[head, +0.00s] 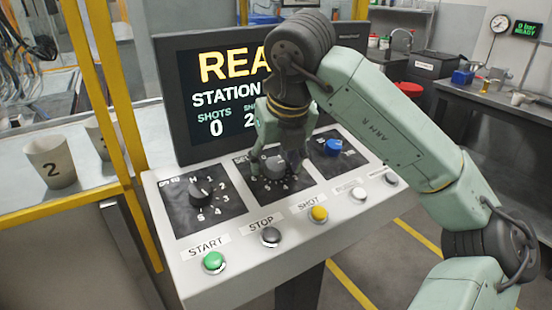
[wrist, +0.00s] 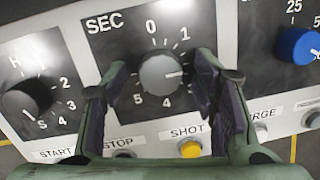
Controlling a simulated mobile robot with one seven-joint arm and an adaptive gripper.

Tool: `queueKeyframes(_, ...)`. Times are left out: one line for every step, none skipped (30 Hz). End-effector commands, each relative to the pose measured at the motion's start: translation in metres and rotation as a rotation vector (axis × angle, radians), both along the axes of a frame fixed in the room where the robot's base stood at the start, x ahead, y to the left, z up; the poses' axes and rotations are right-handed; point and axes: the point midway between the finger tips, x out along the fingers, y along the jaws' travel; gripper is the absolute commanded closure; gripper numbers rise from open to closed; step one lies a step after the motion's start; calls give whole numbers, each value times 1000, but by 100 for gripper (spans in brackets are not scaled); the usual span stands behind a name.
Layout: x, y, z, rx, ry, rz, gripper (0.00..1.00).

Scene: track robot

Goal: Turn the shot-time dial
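The dial marked SEC is a round grey knob (wrist: 160,76) on a black plate in the middle of the panel. Its pale pointer line points right in the wrist view, past the 1; the numbers on that side are hidden by a finger. In the head view the knob (head: 273,167) is partly covered by my gripper. My gripper (wrist: 163,70) is open, with one finger left and one right of the knob, close to its sides. I cannot tell whether either finger touches it. The gripper also shows in the head view (head: 279,158).
A black dial (head: 200,192) is to the left and a blue dial (head: 333,146) to the right. Green START (head: 214,262), dark STOP (head: 270,236), yellow SHOT (head: 319,214) and white (head: 358,195) buttons line the front. A screen (head: 215,90) stands behind, close to my arm.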

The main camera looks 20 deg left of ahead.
Motion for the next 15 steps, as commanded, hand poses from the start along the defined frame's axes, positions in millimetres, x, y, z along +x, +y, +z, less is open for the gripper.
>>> queueKeyframes(0, 0, 0, 0, 0, 0, 51)
queueKeyframes(0, 0, 0, 0, 0, 0, 53)
queueKeyframes(0, 0, 0, 0, 0, 0, 55)
queueKeyframes(0, 0, 0, 0, 0, 0, 57)
queueKeyframes(0, 0, 0, 0, 0, 0, 60)
queueKeyframes(0, 0, 0, 0, 0, 0, 62)
queueKeyframes(0, 0, 0, 0, 0, 0, 64)
queueKeyframes(0, 0, 0, 0, 0, 0, 66)
queueKeyframes(0, 0, 0, 0, 0, 0, 69)
queueKeyframes(0, 0, 0, 0, 0, 0, 71)
queueKeyframes(0, 0, 0, 0, 0, 0, 73)
queueKeyframes(0, 0, 0, 0, 0, 0, 76)
queueKeyframes(0, 0, 0, 0, 0, 0, 78)
queueKeyframes(0, 0, 0, 0, 0, 0, 80)
queueKeyframes(0, 0, 0, 0, 0, 0, 82)
